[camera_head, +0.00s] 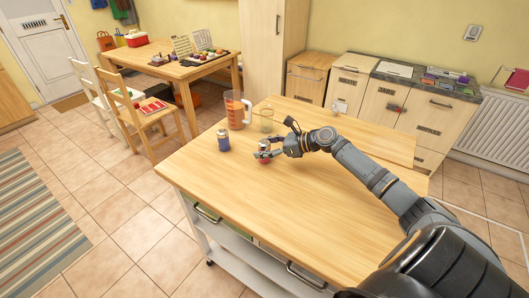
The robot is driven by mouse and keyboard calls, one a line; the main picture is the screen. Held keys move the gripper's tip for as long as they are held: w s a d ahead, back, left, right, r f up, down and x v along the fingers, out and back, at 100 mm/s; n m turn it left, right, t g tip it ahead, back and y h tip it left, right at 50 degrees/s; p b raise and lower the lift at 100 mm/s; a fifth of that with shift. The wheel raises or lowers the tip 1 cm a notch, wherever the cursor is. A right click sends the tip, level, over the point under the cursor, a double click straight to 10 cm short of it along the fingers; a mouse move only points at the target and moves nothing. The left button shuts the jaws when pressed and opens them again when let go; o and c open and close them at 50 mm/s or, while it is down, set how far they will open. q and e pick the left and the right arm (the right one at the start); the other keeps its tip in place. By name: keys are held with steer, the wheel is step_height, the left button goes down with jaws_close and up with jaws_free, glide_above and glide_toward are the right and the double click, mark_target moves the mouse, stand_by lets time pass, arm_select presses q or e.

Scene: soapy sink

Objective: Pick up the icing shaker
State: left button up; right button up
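Two small shaker-like containers stand on the wooden worktop; I cannot tell from labels which is the icing shaker. One is a red container with a pale top (264,146), and the other is a blue and grey container (223,140) to its left. My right gripper (266,153) comes in from the right, with its fingers at the red container and partly covering it. It is too small to tell whether the fingers are closed on it. The red container appears to be on or very close to the worktop. My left gripper is out of view.
A measuring jug (235,111) with an orange-red scale and a clear glass (267,121) stand behind the containers. The worktop (255,200) is bare at the front. A dining table (176,67) with several items, chairs and cabinets stand further back.

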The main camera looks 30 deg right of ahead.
steer(key=c, duration=1.1)
steer(key=shift+r, duration=0.1)
steer(key=shift+c, duration=0.2)
